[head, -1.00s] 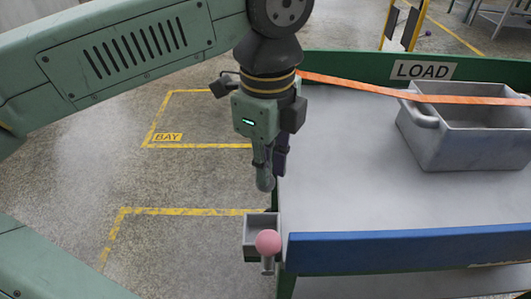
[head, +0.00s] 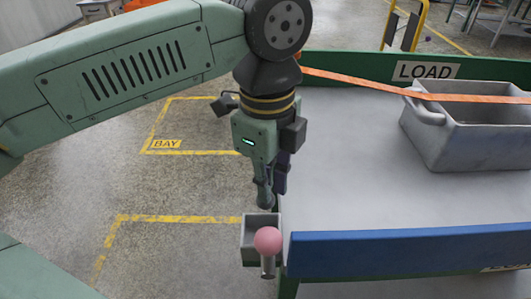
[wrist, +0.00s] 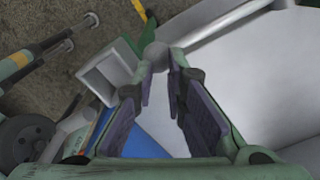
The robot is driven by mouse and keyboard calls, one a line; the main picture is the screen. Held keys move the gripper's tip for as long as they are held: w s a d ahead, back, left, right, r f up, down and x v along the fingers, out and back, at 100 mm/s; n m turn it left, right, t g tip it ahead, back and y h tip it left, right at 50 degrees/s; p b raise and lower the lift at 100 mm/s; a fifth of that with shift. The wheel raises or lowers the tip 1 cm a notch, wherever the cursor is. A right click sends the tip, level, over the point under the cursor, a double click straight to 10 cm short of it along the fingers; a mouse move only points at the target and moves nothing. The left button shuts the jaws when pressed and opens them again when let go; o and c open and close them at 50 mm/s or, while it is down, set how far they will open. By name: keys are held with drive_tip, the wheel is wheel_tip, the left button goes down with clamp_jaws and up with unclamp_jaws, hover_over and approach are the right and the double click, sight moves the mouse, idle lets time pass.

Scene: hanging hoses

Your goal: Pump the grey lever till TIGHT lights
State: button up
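A pink ball knob (head: 267,240) tops a short grey post (head: 268,266) in front of an open grey box (head: 256,226) at the near left corner of the table. The grey box also shows in the wrist view (wrist: 106,74). My gripper (head: 268,198) points down just above and behind the box, apart from the knob. Its purple-padded fingers stand apart, with an empty gap between them in the wrist view (wrist: 161,82). The knob is not clear in the wrist view. I see no lit TIGHT sign.
An orange strap (head: 370,88) crosses the table (head: 345,165) toward a grey crate (head: 470,145). A green rail with a LOAD label (head: 425,70) runs behind, and a blue panel (head: 400,250) runs along the front. Floor left of the box is clear.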

drive_tip(key=shift+w+a+r+p, duration=0.1)
drive_tip(key=shift+a+r+p, duration=0.15)
drive_tip(key=shift+r+p, duration=0.6)
drive_tip(key=shift+w+a+r+p, duration=0.1)
drive_tip(key=shift+a+r+p, duration=0.15)
drive_tip(key=shift+r+p, duration=0.55)
drive_tip(key=shift+a+r+p, duration=0.25)
drive_tip(key=shift+r+p, duration=0.2)
drive_tip(key=shift+r, duration=0.75)
drive_tip(key=shift+w+a+r+p, duration=0.1)
drive_tip(key=shift+w+r+p, duration=0.2)
drive_tip(key=shift+r+p, duration=0.3)
drive_tip(key=shift+w+a+r+p, duration=0.1)
drive_tip(key=shift+w+r+p, duration=0.25)
drive_tip(key=shift+r, duration=0.4)
drive_tip(key=shift+w+r+p, duration=0.3)
drive_tip(key=shift+r+p, duration=0.2)
drive_tip(key=shift+r, duration=0.2)
wheel_tip(320, 180, up, 5)
drive_tip(key=p, duration=0.3)
drive_tip(key=shift+p, duration=0.4)
drive_tip(key=shift+f, duration=0.15)
